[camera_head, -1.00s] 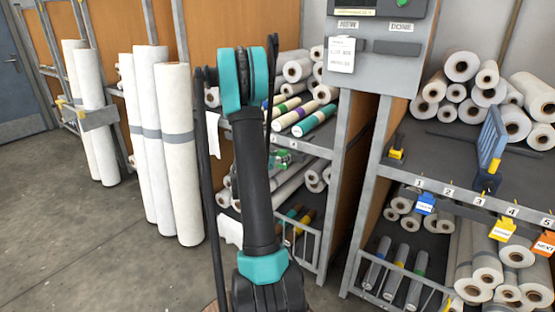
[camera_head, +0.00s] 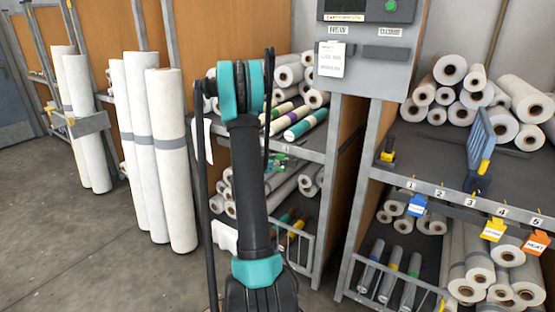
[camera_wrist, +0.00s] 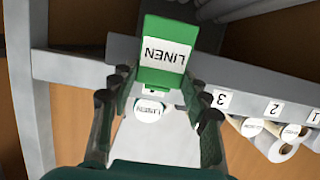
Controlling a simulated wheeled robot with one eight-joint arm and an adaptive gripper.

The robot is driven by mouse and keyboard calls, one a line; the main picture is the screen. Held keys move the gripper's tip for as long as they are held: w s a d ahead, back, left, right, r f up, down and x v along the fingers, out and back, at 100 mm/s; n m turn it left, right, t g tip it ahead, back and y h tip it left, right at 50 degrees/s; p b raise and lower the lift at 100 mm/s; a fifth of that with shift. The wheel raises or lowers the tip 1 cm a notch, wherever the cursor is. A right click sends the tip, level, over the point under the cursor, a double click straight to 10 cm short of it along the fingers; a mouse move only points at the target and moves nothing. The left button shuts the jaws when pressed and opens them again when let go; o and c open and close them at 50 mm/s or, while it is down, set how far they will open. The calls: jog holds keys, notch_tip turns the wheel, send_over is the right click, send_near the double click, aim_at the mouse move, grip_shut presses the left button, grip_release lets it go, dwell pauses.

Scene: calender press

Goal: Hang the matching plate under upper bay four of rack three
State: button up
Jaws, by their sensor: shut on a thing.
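My gripper (camera_wrist: 158,85) is shut on a green plate (camera_wrist: 163,52) marked LINEN, which reads upside down in the wrist view. The plate is in front of a grey shelf rail (camera_wrist: 80,68), left of the number tags 3, 2 and 1. I cannot tell whether it touches the rail, and no number 4 shows there. A round roll end (camera_wrist: 150,111) with a small label shows between the fingers, below the plate. In the head view my arm hides nearly all of the gripper, at the middle rack (camera_head: 320,155).
The right rack (camera_head: 445,190) has tags 1 to 5, with a blue plate (camera_head: 417,205), a yellow plate (camera_head: 493,229) and an orange plate (camera_head: 536,243) hanging below. A grey panel (camera_head: 372,70) stands between the racks. Tall white rolls (camera_head: 172,160) stand left of my arm.

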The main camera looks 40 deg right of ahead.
jog(key=shift+f, duration=0.2)
jog(key=o, duration=1.1)
jog(key=shift+a, duration=0.1)
jog(key=v, duration=1.2)
jog(key=s+a+f+n+y, duration=0.2)
jog(key=s+a+n+y, duration=0.2)
jog(key=s+a, duration=0.4)
jog(key=s+a+f+n+g+y, duration=0.1)
jog(key=s+a+n+y, duration=0.4)
jog(key=a, duration=0.8)
jog(key=s+a+f+n+y, duration=0.3)
jog(key=s+a+n+y, duration=0.1)
jog(key=s+a, duration=0.6)
jog(key=shift+s+a+f+g+y, duration=0.3)
jog(key=shift+s+a+g+y, duration=0.15)
jog(key=shift+a, duration=0.25)
jog(key=shift+w, duration=0.1)
